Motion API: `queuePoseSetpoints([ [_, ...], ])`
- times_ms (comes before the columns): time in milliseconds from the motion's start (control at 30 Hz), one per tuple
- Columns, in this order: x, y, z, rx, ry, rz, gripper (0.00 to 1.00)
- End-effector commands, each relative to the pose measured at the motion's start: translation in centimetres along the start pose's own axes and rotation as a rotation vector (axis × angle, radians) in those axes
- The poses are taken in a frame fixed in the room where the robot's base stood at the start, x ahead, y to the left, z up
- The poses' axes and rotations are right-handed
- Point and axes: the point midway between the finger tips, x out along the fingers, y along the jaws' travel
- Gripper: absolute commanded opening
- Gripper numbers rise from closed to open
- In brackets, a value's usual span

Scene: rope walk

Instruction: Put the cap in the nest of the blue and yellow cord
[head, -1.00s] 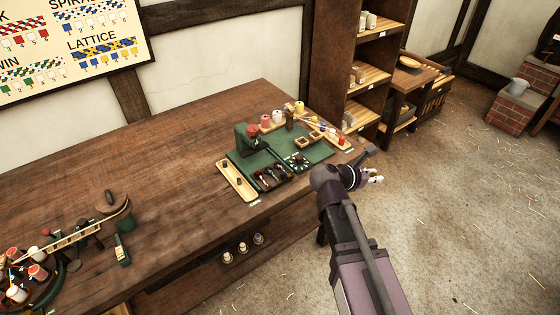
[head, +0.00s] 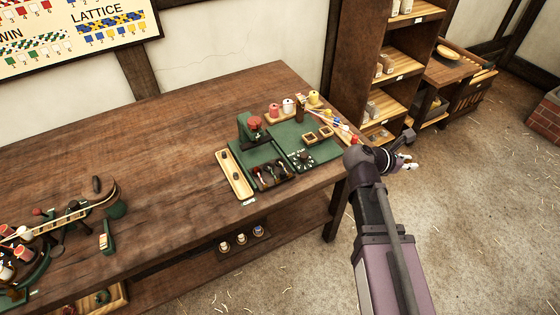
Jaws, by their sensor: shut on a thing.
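My gripper (head: 406,162) is beyond the table's right end, over the floor. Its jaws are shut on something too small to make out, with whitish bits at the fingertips. I cannot pick out the cap for certain. Two small square wooden frames (head: 318,135) lie on the green mat (head: 290,131) on the table. Thin cords (head: 325,118) with coloured ends run beside them along the mat's far right edge. I cannot tell which nest belongs to a blue and yellow cord. My gripper is apart from the mat and everything on it.
The mat also bears a dark tray (head: 272,174) and a green device with a red top (head: 253,127). Spools (head: 288,106) stand behind. A wooden tray (head: 235,174) lies at left. A shelf unit (head: 372,70) stands behind my gripper. The table's middle is clear.

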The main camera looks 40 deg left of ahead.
Motion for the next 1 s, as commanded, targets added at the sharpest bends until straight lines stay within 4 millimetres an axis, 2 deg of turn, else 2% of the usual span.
queuePoseSetpoints([
  [1000,-2.3,1.7,-1.0,-0.017,0.0,0.042,0.0],
])
